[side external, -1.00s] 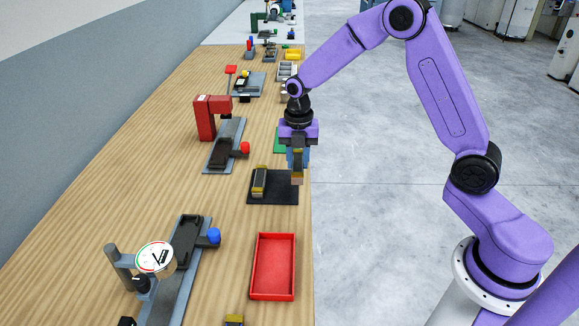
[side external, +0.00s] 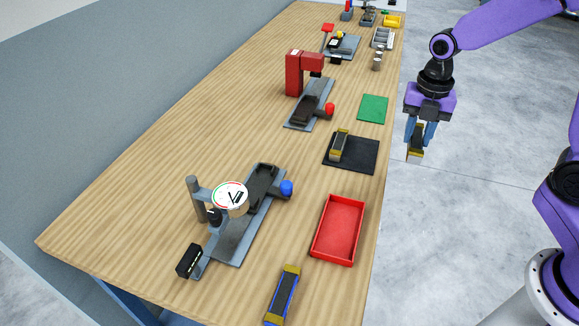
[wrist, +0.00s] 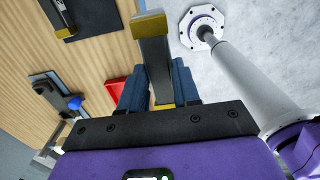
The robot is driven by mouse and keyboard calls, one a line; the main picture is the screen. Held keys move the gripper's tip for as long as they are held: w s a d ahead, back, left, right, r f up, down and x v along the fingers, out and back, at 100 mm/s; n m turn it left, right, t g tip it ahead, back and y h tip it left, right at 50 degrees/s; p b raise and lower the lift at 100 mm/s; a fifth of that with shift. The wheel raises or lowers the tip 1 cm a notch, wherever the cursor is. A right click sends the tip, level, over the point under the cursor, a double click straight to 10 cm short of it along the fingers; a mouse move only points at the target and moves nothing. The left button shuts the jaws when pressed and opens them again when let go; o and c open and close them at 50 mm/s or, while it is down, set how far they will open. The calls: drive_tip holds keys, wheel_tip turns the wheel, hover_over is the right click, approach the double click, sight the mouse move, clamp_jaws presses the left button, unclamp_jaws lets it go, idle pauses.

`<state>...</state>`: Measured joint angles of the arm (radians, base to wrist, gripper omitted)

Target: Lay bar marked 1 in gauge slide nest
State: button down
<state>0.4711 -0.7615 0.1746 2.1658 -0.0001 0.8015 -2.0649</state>
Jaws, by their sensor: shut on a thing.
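My gripper (side external: 418,137) is shut on a grey bar with yellow ends (side external: 416,154), beyond the table's right edge. In the wrist view the held bar (wrist: 156,66) sticks out from between the blue fingers; I can read no number on it. The gauge slide (side external: 232,241), with a round dial (side external: 231,197), stands at the front left of the table, well away from my gripper. Its dark nest (side external: 263,182) shows no bar, and a blue knob (side external: 286,188) sits beside it. A similar bar (side external: 339,145) lies on a black mat (side external: 366,156).
A red tray (side external: 317,245) looks empty. Another bar lies in a blue holder (side external: 271,310) at the front edge.

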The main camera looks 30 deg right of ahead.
drive_tip(key=w+a+r, duration=0.1)
drive_tip(key=w+a, duration=0.1)
drive_tip(key=a, duration=1)
drive_tip(key=w+a+r, duration=0.1)
drive_tip(key=a, duration=1.2)
drive_tip(key=w+a+f, duration=0.2)
drive_tip(key=w+f, duration=0.1)
drive_tip(key=w, duration=0.1)
drive_tip(key=w+a+f, duration=0.2)
drive_tip(key=w+f, duration=0.1)
drive_tip(key=w+a+f, duration=0.3)
drive_tip(key=w, duration=0.1)
drive_tip(key=shift+w+a+f, duration=0.1)
drive_tip(key=shift+w+f, duration=0.1)
drive_tip(key=shift+w, duration=0.1)
drive_tip(key=shift+w+a+f, duration=0.15)
drive_tip(key=shift+w+f, duration=0.05)
drive_tip(key=shift+f, duration=1.65)
drive_tip(key=shift+f, duration=0.1)
drive_tip(key=c, duration=0.8)
unclamp_jaws()
